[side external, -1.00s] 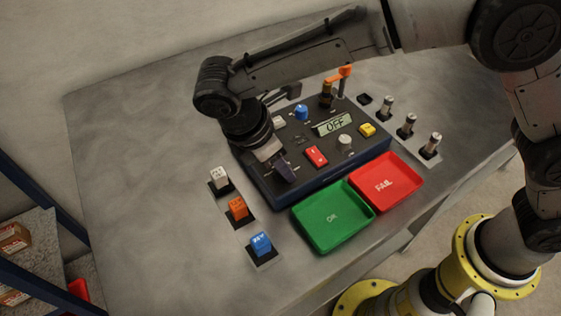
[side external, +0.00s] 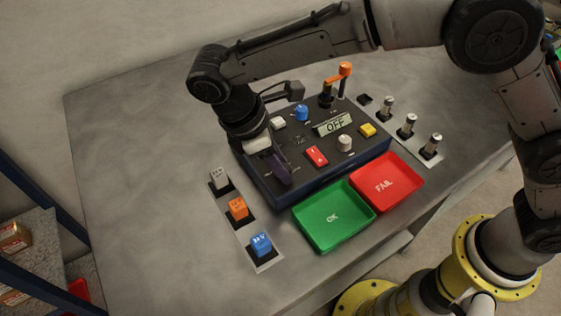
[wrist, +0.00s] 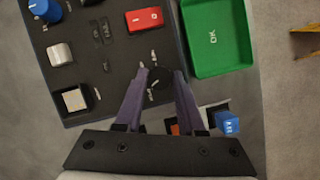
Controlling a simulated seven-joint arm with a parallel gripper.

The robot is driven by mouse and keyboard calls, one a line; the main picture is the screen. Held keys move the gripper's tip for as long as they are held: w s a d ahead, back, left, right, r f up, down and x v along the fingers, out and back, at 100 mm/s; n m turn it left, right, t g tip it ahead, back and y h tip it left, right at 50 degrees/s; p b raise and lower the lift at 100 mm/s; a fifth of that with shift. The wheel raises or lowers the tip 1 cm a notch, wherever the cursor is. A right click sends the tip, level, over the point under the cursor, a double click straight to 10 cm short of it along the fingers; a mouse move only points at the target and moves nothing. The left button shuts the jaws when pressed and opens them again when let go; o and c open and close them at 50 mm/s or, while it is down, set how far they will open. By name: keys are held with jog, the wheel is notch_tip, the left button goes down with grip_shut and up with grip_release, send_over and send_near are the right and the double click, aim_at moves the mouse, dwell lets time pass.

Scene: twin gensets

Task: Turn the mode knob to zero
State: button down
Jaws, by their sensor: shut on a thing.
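A dark control panel (side external: 312,188) lies on the grey table. A black round knob (wrist: 162,82), with small printed marks around it, sits near one edge of the panel. My gripper (wrist: 163,72) points down at this knob, its two purple fingers on either side and closed on it. In the side view my gripper (side external: 284,182) is at the panel's left front part and hides the knob. The marks are too small to read, so I cannot tell where the knob points. A display (side external: 334,124) on the panel reads OFF.
Green (side external: 331,216) and red (side external: 386,184) trays stand in front. White, orange and blue blocks (side external: 261,241) sit at left. An orange-topped lever (side external: 345,69) rises behind.

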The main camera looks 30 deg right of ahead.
jog(key=m+g, duration=0.1)
jog(key=m, duration=0.2)
jog(key=m+g+y, duration=0.1)
jog(key=m, duration=0.2)
jog(key=shift+w+d+m+y, duration=0.15)
jog(key=shift+w+m+y, duration=0.05)
jog(key=shift+m+y, duration=0.1)
jog(key=m+y, duration=0.1)
jog(key=m, duration=0.1)
jog(key=m+g+y, duration=0.1)
jog(key=m, duration=0.2)
jog(key=shift+d, duration=0.1)
jog(key=m+y, duration=0.1)
jog(key=m, duration=0.2)
jog(key=m+y, duration=0.1)
jog(key=m, duration=0.2)
jog(key=shift+d, duration=0.15)
jog(key=m+y, duration=0.1)
jog(key=m, duration=0.1)
jog(key=m+t+y, duration=0.1)
jog(key=m, duration=0.2)
jog(key=shift+d, duration=0.15)
jog(key=shift+m, duration=0.4)
jog(key=c, duration=0.5)
grip_release()
jog(key=shift+s, duration=0.1)
jog(key=shift+r, duration=0.1)
jog(key=v, duration=1.3)
jog(key=shift+d+r, duration=0.15)
jog(key=shift+r, duration=0.2)
